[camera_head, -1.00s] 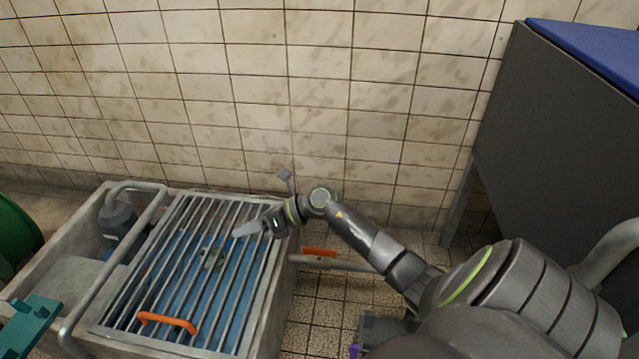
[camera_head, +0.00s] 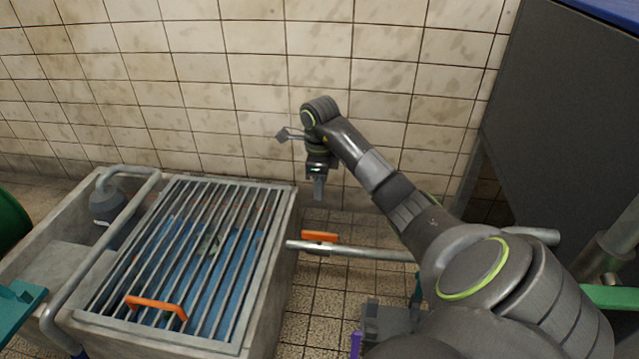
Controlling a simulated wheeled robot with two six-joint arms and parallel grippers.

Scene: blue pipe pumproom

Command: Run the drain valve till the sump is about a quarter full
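The sump (camera_head: 285,215) is a concrete basin at lower left, under a metal grate (camera_head: 185,185) with an orange handle. Blue shows between the bars; I cannot tell the water level. A pipe (camera_head: 365,251) runs from the right to the sump's right side. The drain valve's orange lever (camera_head: 319,237) lies along this pipe near its left end. My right gripper (camera_head: 318,192) points down above and behind the lever, apart from it. Its fingers overlap in this view, so their opening is unclear. Nothing shows held. My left gripper is not in view.
A bent grey pipe (camera_head: 130,212) crosses the sump's left part, beside a dark pump-like body (camera_head: 107,204). A large dark cabinet (camera_head: 570,110) stands at right. The tiled wall is close behind.

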